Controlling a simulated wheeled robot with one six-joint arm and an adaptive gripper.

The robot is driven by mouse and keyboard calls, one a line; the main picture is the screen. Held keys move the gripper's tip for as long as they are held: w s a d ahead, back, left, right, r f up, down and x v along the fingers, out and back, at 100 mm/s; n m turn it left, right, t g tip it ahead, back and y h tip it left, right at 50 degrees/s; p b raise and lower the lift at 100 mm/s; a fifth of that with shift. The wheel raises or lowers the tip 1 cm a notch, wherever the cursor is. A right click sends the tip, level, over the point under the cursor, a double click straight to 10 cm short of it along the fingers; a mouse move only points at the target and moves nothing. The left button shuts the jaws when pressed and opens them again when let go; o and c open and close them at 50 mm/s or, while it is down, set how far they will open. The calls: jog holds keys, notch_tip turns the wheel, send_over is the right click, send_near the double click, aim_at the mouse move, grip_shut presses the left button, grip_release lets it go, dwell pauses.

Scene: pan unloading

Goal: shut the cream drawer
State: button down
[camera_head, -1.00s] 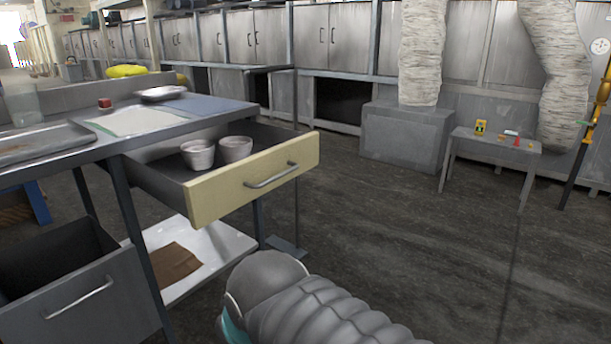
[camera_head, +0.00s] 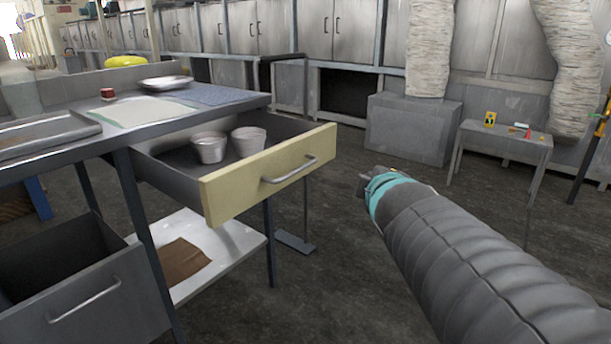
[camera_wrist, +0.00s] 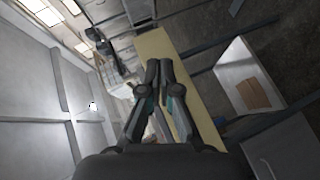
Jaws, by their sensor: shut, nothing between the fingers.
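The cream drawer (camera_head: 270,172) stands open, pulled out from under the worktop, with a metal bar handle (camera_head: 289,169) on its front. Two pale cups (camera_head: 210,147) and (camera_head: 249,141) stand inside it. My gripper (camera_head: 364,185) is to the right of the drawer front, apart from it in the head view, mostly hidden behind the teal-banded wrist. In the wrist view my gripper (camera_wrist: 158,68) is shut and empty, its fingertips pointing at the cream front (camera_wrist: 180,85), which shows behind them. The gap between fingertips and front is hard to judge.
The worktop (camera_head: 190,122) holds a tray (camera_head: 45,137), a sheet, a small red object (camera_head: 107,94) and a plate (camera_head: 166,83). A grey lower drawer (camera_head: 85,300) stands open at the left. A small table (camera_head: 500,137) stands at the right. The floor between is clear.

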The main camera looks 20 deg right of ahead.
aim_at(226, 142)
jog(key=w+r+n+t+y+b, duration=0.1)
jog(key=w+r+n+t+y, duration=0.2)
jog(key=n, duration=0.7)
jog(key=w+r+n+t+y, duration=0.15)
jog(key=w+n+y, duration=0.25)
jog(key=n, duration=0.5)
jog(key=s+f+n+g+y+b, duration=0.1)
jog(key=s+f+n+g+y, duration=0.45)
jog(key=n, duration=0.75)
jog(key=shift+y, duration=0.75)
jog(key=x, duration=0.7)
jog(key=p+x, duration=0.1)
jog(key=x, duration=0.7)
jog(key=shift+w+d+r, duration=0.1)
jog(key=shift+w+r, duration=0.05)
jog(key=shift+r, duration=0.05)
